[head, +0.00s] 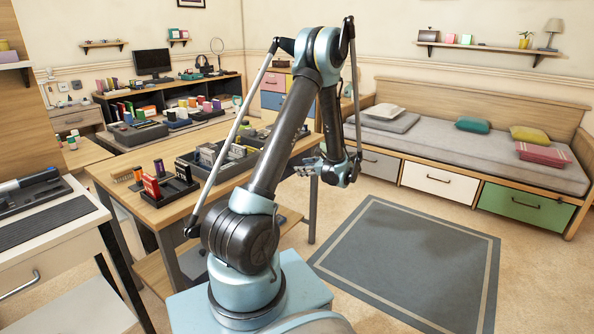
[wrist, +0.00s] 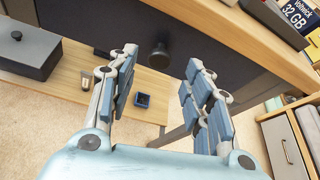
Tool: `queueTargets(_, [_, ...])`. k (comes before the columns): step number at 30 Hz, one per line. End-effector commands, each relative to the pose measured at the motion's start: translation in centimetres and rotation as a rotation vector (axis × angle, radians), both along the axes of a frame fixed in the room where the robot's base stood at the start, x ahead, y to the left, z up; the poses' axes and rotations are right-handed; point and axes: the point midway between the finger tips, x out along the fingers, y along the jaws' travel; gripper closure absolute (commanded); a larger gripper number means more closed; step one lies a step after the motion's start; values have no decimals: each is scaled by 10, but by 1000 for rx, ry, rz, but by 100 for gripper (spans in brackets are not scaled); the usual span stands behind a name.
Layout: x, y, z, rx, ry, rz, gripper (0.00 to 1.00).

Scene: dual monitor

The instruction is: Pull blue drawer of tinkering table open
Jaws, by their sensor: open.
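In the wrist view a dark drawer front (wrist: 215,45), nearly black with a bluish tint, sits under a wooden table top. A round dark knob (wrist: 159,55) sticks out from it. My gripper (wrist: 160,75) is open and empty. The knob shows between its two fingers, toward the far side; I cannot tell if either finger touches it. In the head view my gripper (head: 318,166) is beside the right end of the wooden table (head: 140,209), largely hidden by my arm. The drawer front is not visible there.
A lower shelf (wrist: 152,84) holds a dark lidded box (wrist: 28,52) and a small blue open box (wrist: 143,101). Organisers with small parts (head: 170,190) stand on the table. A grey rug (head: 410,255) and open floor lie to the right, before the daybed (head: 450,140).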

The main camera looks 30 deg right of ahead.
Motion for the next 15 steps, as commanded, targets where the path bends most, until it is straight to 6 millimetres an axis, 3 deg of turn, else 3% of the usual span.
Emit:
queueTargets(6, [29, 10, -13, 0, 1, 3, 54])
queueTargets(15, [44, 14, -19, 0, 0, 1, 54])
